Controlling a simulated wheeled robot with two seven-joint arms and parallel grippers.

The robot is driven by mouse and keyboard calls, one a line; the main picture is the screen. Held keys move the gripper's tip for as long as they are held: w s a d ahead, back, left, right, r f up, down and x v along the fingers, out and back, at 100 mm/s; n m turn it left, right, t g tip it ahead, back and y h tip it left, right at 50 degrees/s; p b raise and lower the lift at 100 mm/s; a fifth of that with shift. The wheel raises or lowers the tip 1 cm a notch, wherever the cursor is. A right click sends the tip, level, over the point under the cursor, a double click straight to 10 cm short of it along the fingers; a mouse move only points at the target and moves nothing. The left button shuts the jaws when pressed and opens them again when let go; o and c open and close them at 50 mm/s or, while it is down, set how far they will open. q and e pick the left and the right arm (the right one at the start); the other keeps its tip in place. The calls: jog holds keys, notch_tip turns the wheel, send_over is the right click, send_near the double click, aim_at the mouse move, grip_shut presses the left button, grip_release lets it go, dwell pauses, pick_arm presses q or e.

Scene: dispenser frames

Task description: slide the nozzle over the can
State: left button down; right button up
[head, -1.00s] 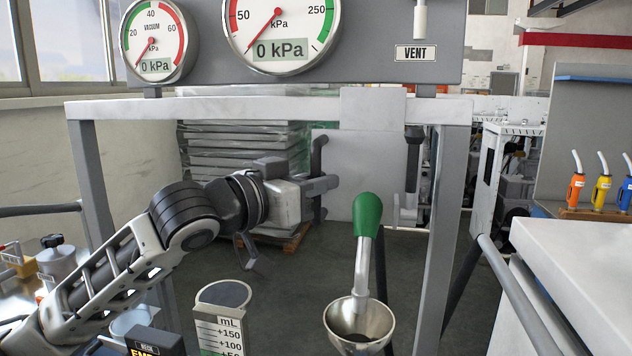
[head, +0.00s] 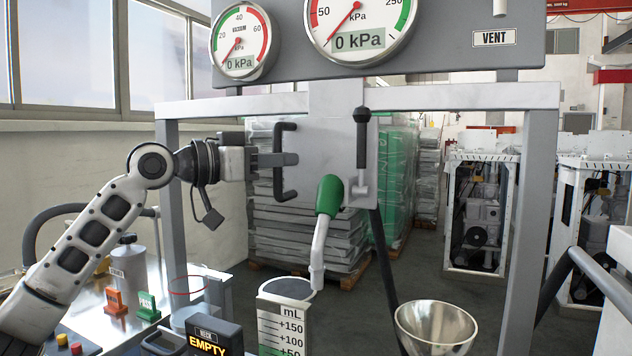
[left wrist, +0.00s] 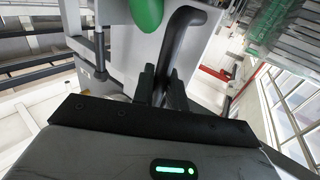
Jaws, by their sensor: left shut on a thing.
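The nozzle (head: 328,195) has a green body and a pale bent spout, and hangs from a grey plate (head: 330,120) under the rail. Its spout tip is at the right part of the can's rim in the head view; I cannot tell its exact depth. The can (head: 285,325) is upright with an mL scale. My left gripper (head: 288,160) is shut on the black handle (head: 286,190) at the plate's left side. The left wrist view shows the fingers (left wrist: 160,88) at the handle (left wrist: 183,40), with the green nozzle body (left wrist: 147,12) beyond. My right gripper is out of view.
A black lever (head: 362,140) is on the plate. Two gauges (head: 358,30) read 0 kPa above. A display reading EMPTY (head: 205,342) stands left of the can. Frame posts (head: 535,190) flank the space.

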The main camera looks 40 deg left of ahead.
pick_arm(q)
jog(key=a, duration=0.2)
jog(key=s+a, duration=0.1)
jog(key=a, duration=0.2)
jog(key=shift+s+a+f+b, duration=0.1)
jog(key=shift+s+a+b, duration=0.05)
jog(key=shift+b, duration=0.15)
jog(key=c, duration=1.5)
grip_release()
